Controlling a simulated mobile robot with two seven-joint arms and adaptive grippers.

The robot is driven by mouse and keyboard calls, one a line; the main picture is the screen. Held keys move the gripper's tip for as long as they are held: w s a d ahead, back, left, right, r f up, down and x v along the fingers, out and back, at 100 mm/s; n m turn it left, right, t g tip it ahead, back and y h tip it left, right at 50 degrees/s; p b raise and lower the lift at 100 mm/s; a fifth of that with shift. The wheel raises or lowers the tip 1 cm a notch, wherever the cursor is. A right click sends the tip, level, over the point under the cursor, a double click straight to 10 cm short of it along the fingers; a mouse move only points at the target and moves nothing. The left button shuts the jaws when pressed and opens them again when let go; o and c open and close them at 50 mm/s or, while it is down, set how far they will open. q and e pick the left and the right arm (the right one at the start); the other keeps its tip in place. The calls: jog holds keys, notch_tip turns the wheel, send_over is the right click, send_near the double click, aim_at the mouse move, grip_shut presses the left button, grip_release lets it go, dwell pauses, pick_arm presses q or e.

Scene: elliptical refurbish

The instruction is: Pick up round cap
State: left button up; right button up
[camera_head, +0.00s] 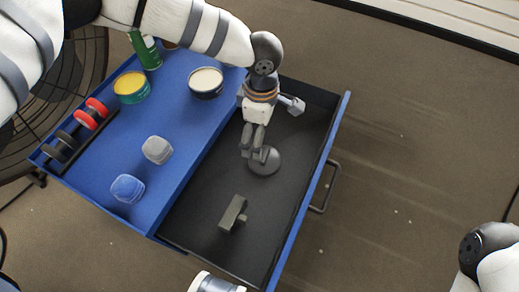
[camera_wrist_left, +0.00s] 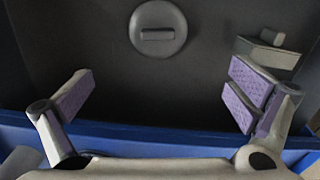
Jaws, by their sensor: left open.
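The round cap (camera_head: 266,165) is a dark grey disc lying on the floor of the open black drawer. In the left wrist view the cap (camera_wrist_left: 158,15) shows whole near the top middle, with a raised bar across its centre. My left gripper (camera_head: 257,150) is above the drawer and overlaps the cap's upper left part in the head view. In the left wrist view its two fingers (camera_wrist_left: 160,98) are spread wide with nothing between them, and the cap appears beyond the fingertips, apart from them.
A grey-green block-shaped part (camera_head: 233,214) lies in the same drawer (camera_head: 203,228), which has raised walls and a front handle. The blue top (camera_head: 185,120) holds open tins, a green can (camera_head: 147,52), red and black items, and grey and blue rounded blocks.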

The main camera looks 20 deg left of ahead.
aim_at(263, 154)
pick_arm(q)
jog(key=f+b, duration=0.1)
jog(key=f, duration=0.3)
jog(key=f+b, duration=0.2)
jog(key=f, duration=0.2)
jog(key=f+b, duration=0.2)
jog(key=f, duration=0.2)
jog(key=shift+w+d, duration=0.2)
jog(key=shift+d, duration=0.1)
jog(key=shift+r, duration=0.1)
pick_arm(e)
jog(key=shift+g, duration=0.5)
jog(key=s+f, duration=0.2)
jog(key=f, duration=0.1)
jog(key=shift+d+f, duration=0.15)
jog(key=shift+f, duration=0.15)
pick_arm(q)
jog(key=c, duration=1.1)
